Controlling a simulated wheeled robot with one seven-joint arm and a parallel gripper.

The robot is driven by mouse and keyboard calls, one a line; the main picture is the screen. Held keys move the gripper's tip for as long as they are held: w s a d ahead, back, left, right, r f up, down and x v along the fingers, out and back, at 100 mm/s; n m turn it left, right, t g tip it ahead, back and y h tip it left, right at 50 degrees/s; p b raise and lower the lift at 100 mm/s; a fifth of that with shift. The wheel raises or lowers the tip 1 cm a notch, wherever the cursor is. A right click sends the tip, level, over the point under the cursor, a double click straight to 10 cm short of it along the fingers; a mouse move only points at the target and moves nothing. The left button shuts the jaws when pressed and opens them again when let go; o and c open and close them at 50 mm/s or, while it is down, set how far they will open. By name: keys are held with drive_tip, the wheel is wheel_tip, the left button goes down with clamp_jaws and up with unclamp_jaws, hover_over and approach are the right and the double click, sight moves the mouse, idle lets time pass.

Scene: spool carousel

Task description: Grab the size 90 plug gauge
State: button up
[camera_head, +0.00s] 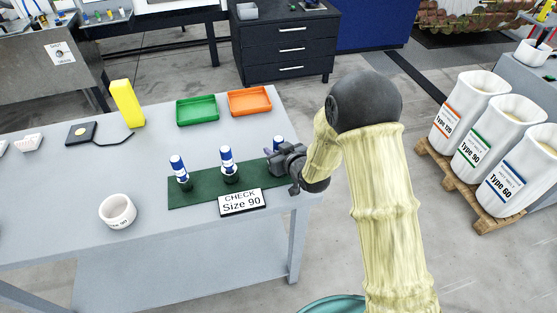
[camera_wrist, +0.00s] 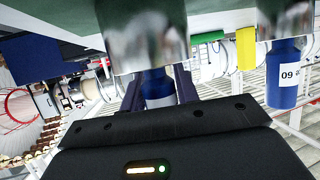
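Three blue-and-white plug gauges stand in a row on a dark green mat (camera_head: 205,190): a left gauge (camera_head: 179,169), a middle gauge (camera_head: 227,160) and a right gauge (camera_head: 278,142). My gripper (camera_head: 275,160) is at the right gauge and hides its lower part. In the wrist view, a gauge's blue-and-white handle (camera_wrist: 158,92) shows between my two dark fingers, under its metal cylinder (camera_wrist: 146,45). Whether the fingers press on it is unclear, and its label is unreadable. Another gauge (camera_wrist: 285,75) there bears "09", which reads 60 upside down.
A sign (camera_head: 240,203) reads "CHECK Size 90" before the mat. A green tray (camera_head: 197,110), an orange tray (camera_head: 249,101) and a yellow block (camera_head: 126,104) stand behind. A white cup (camera_head: 117,212) stands front left. Large labelled sacks (camera_head: 468,115) stand on a pallet at right.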

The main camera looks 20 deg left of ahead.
sight(278, 139)
clamp_jaws()
drive_tip(key=shift+r, duration=0.1)
wheel_tip(278, 139, up, 10)
drive_tip(key=b, duration=0.1)
idle(0.4)
